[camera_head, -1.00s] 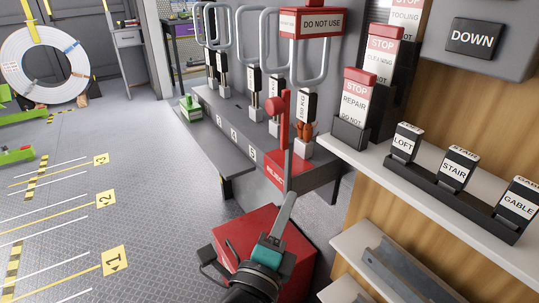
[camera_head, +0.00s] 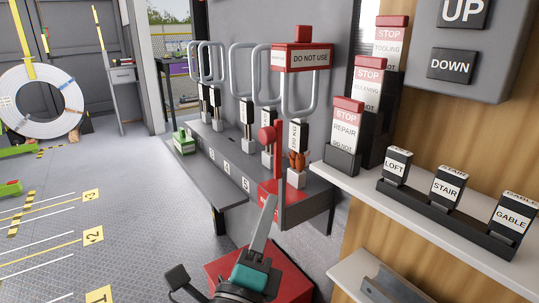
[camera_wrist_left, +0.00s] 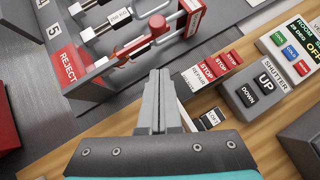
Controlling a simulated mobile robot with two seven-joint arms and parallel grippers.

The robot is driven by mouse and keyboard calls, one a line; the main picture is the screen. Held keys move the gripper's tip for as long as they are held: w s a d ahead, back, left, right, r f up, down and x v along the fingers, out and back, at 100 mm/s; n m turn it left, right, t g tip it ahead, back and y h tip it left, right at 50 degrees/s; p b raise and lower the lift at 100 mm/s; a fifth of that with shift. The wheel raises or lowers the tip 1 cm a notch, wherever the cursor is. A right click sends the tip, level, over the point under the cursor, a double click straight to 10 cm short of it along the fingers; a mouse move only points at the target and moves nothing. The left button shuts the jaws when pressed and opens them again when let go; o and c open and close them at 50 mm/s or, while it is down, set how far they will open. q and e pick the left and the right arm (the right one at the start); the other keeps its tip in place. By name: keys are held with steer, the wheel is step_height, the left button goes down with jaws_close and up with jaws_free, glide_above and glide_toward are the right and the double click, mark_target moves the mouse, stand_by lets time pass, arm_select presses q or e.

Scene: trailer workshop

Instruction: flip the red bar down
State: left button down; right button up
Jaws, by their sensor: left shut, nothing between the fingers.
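The red bar (camera_head: 279,172) stands upright at the near end of the grey bench, with a red ball knob beside its upper part. In the left wrist view the red bar (camera_wrist_left: 122,58) and its knob show just beyond the fingers, up and to the left. My left gripper (camera_head: 271,198) is shut and empty, pointing up just below and in front of the bar. In the left wrist view its closed fingers (camera_wrist_left: 159,75) appear near the bar; I cannot tell whether they touch it. My right gripper is not in view.
The grey bench (camera_head: 223,180) holds several handled tools. A shelf (camera_head: 352,185) with STOP cards and a black label rack (camera_head: 430,208) is close on the right. A red box (camera_head: 222,270) is below. Open floor lies left.

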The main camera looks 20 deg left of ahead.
arm_select(q)
glide_toward(275, 141)
steer(key=w+d, duration=0.2)
steer(key=w, duration=0.1)
steer(key=shift+w+a+r, duration=0.45)
steer(key=shift+w+a, duration=0.1)
steer(key=shift+w, duration=0.1)
steer(key=shift+w+a+r, duration=0.4)
steer(key=shift+w+a, duration=0.2)
steer(key=shift+w, duration=0.05)
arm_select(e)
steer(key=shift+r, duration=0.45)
